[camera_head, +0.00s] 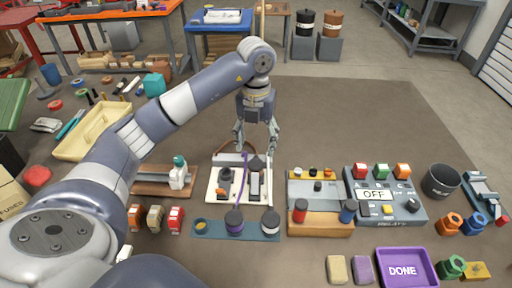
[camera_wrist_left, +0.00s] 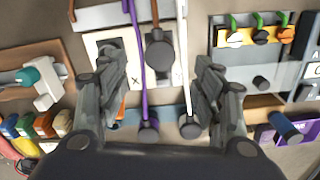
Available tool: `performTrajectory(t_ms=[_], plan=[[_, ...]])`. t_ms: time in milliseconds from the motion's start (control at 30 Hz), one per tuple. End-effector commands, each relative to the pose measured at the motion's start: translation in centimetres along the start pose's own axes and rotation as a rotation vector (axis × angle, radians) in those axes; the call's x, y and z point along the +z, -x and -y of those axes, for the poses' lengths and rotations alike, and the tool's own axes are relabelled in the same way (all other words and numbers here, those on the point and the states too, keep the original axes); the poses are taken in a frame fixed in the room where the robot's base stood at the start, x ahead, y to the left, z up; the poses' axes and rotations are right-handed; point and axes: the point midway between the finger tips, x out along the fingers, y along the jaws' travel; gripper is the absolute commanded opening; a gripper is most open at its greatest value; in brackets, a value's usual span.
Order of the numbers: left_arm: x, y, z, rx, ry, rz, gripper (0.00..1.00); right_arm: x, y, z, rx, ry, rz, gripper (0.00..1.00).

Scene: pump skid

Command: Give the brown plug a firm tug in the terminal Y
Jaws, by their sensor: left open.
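The brown plug (camera_wrist_left: 159,55) sits at the right-hand place of the white terminal panel (camera_wrist_left: 101,70), with a brown cord running up from it. In the head view it is a dark shape (camera_head: 256,163) on the panel (camera_head: 212,185). An X label is on the panel left of the plug; I cannot make out a Y label. My left gripper (camera_head: 256,149) is above the panel's far end, fingers wide apart. In the left wrist view its fingers (camera_wrist_left: 157,85) are on either side of the plug, apart from it. My right gripper is not in view.
A purple-banded plug (camera_head: 234,222) and a white-banded plug (camera_head: 270,223) stand on a blue rack (camera_head: 215,234); their cords cross the panel close by. Right are a grey block (camera_head: 318,202) and an OFF relay box (camera_head: 398,215). A wooden block with a teal-topped piece (camera_head: 180,172) stands left.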

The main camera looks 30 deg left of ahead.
Motion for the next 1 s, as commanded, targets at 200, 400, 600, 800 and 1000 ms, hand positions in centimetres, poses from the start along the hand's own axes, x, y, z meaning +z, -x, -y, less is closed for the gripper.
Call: performTrajectory(t_ms=[200, 400, 600, 800, 1000], plan=[[-0.1, -2.1, 0.0, 0.002, 0.001, -0.004, 0.6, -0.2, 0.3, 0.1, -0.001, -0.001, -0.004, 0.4], [-0.1, -5.7, -0.1, 0.003, 0.0, -0.005, 0.6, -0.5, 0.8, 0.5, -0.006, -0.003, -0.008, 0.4], [-0.1, -8.9, 0.0, 0.0, 0.0, -0.003, 0.6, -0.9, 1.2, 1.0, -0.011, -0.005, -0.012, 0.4], [0.0, -10.5, 0.0, 0.0, 0.0, -0.001, 0.6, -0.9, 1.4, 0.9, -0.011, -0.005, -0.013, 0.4], [0.0, -10.8, 0.0, 0.0, 0.0, 0.0, 0.6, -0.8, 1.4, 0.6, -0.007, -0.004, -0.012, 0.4]])
